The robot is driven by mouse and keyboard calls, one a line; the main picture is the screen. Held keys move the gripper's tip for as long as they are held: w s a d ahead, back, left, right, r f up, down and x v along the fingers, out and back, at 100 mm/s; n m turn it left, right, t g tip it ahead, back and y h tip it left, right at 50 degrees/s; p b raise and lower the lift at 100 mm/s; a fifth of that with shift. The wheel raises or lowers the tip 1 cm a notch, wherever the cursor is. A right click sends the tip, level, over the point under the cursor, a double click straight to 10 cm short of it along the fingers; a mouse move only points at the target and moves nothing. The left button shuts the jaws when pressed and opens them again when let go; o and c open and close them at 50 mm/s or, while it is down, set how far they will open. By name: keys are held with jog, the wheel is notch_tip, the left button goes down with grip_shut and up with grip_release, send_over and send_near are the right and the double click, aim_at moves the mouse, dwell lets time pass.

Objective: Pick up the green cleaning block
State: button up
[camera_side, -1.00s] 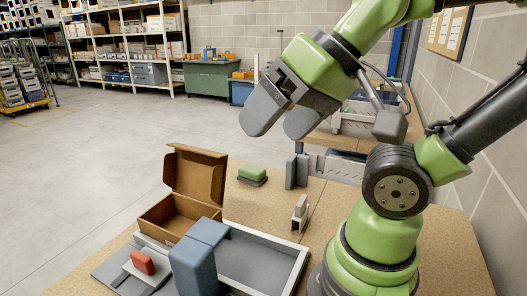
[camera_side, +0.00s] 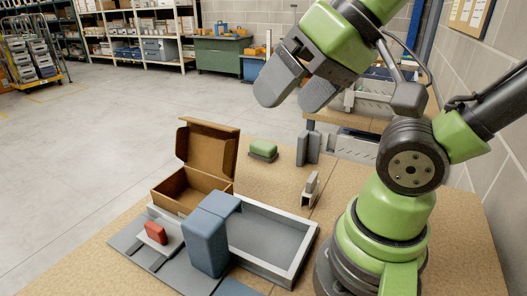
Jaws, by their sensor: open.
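The green cleaning block (camera_side: 264,147) lies on the table behind the open cardboard box and to its right. It has a dark grey underside or pad (camera_side: 262,157) beneath it. My gripper (camera_side: 294,93) is high above the table, its two grey fingers spread apart with nothing between them. In the picture the gripper appears above the green block and slightly to the right, well clear of it. Nothing hides the block.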

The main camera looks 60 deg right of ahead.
jog(key=m+g+h, duration=0.2)
jog(key=m+g, duration=0.1)
jog(key=m, duration=3)
send_over(264, 144)
jog(key=s, duration=0.4)
jog(key=f, duration=2)
jog(key=shift+a+f, duration=0.25)
jog(key=shift+f, duration=0.15)
jog(key=x, duration=0.3)
jog(key=shift+w+d+f, duration=0.1)
jog(key=shift+w+f, duration=0.05)
jog(key=shift+f, duration=0.15)
jog(key=shift+w+x, duration=0.15)
jog(key=shift+x, duration=1.4)
jog(key=shift+w+x, duration=0.1)
jog(key=shift+x, duration=1.45)
jog(key=shift+r, duration=0.1)
